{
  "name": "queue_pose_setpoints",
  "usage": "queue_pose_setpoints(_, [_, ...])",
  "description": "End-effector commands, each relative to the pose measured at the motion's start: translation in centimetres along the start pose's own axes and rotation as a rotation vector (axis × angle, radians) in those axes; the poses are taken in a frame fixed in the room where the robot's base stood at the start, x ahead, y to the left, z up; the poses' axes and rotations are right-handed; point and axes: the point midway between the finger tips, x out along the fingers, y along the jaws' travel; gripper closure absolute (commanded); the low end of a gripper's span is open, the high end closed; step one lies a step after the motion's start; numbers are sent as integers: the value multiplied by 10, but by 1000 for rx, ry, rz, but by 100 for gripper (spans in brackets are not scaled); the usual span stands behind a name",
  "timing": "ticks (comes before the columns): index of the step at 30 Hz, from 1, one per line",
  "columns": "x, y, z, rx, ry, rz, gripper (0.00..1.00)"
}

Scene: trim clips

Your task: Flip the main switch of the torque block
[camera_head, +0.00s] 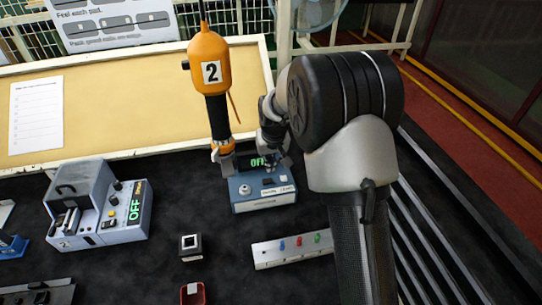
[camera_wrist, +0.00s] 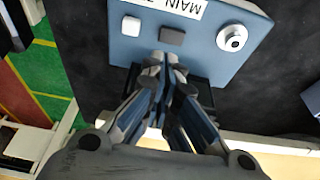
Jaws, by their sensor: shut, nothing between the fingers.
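The torque block (camera_head: 262,204) is a blue box on the dark bench, below the hanging orange screwdriver. Its green-lit display (camera_head: 258,162) is partly covered by my gripper, so I cannot read it fully. In the wrist view the block (camera_wrist: 205,62) shows a dark rectangular switch (camera_wrist: 172,37), a white square button (camera_wrist: 131,25), a round silver knob (camera_wrist: 232,38) and an upside-down label starting "MAIN". My gripper (camera_head: 272,158) is over the back of the block. In the wrist view its fingertips (camera_wrist: 165,60) are together and empty, just short of the dark switch; contact cannot be told.
The orange screwdriver (camera_head: 209,65) marked 2 hangs close left of my gripper. A grey-blue device (camera_head: 122,214) reading OFF stands left. A black-and-white square piece (camera_head: 190,246), a red tray (camera_head: 193,296) and a strip with coloured pegs (camera_head: 290,250) lie in front.

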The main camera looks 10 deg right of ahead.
Motion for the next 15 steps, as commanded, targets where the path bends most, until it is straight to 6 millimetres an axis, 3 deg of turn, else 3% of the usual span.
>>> queue_pose_setpoints(1, [13,0,1,0,-2,0,100])
queue_pose_setpoints(6, [34,0,8,0,-1,-1,100])
queue_pose_setpoints(15, [45,0,11,0,2,-1,100])
